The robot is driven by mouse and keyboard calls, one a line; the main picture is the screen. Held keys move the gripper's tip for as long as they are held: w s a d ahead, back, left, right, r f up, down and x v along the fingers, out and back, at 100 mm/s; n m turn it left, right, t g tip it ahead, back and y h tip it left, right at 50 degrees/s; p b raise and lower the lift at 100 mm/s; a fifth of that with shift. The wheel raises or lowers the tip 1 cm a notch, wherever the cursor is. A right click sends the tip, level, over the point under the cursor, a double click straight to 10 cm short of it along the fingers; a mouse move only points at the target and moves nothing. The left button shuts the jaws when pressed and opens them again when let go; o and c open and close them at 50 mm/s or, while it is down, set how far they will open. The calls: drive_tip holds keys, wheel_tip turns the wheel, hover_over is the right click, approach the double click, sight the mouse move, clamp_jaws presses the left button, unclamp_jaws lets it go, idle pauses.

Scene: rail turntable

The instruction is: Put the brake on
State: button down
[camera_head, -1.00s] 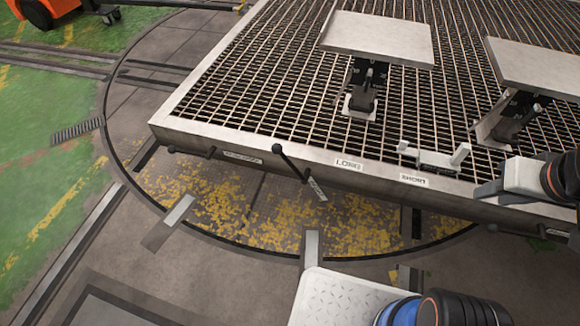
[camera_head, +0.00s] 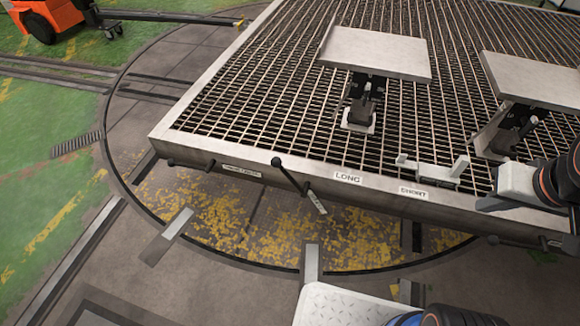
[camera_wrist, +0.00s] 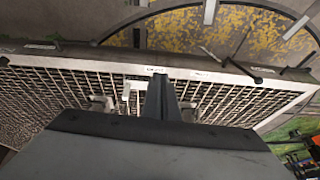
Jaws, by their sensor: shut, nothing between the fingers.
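A black lever with a round knob (camera_head: 290,174) sticks up and out from the front edge of the grated deck (camera_head: 400,198), with a pale tag (camera_head: 316,202) at its foot. A second short black lever (camera_head: 190,164) lies along the edge to its left, beside a label (camera_head: 242,170) too blurred to read. I cannot tell which lever is the brake. In the wrist view my gripper (camera_wrist: 158,80) is shut and empty, seen against the deck edge. My arm (camera_head: 530,184) stands at the right of the head view.
Labels LONG (camera_head: 348,178) and SHORT (camera_head: 414,192) sit on the edge, near a pale bracket (camera_head: 434,167). Two plates on stands (camera_head: 375,52) (camera_head: 535,78) rise from the grating. An orange vehicle (camera_head: 45,18) is far left. The yellow-flecked pit floor (camera_head: 210,213) lies below the edge.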

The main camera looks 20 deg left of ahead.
drive_tip(key=w+a+f+m+g+y, duration=0.35)
drive_tip(key=w+a, duration=0.35)
drive_tip(key=a, duration=0.3)
drive_tip(key=w+a+f+m+g+y, duration=0.35)
drive_tip(key=w+a, duration=0.45)
drive_tip(key=a, duration=0.3)
drive_tip(key=w+a+f+m+y, duration=0.4)
drive_tip(key=w+a+f+m, duration=0.5)
drive_tip(key=w+a+f, duration=0.2)
wheel_tip(320, 180, down, 4)
drive_tip(key=a, duration=0.2)
drive_tip(key=shift+a+r+y, duration=0.25)
drive_tip(key=shift+a+y, duration=0.1)
drive_tip(key=shift+y, duration=0.05)
drive_tip(key=x, duration=1.4)
drive_tip(key=shift+a, duration=0.1)
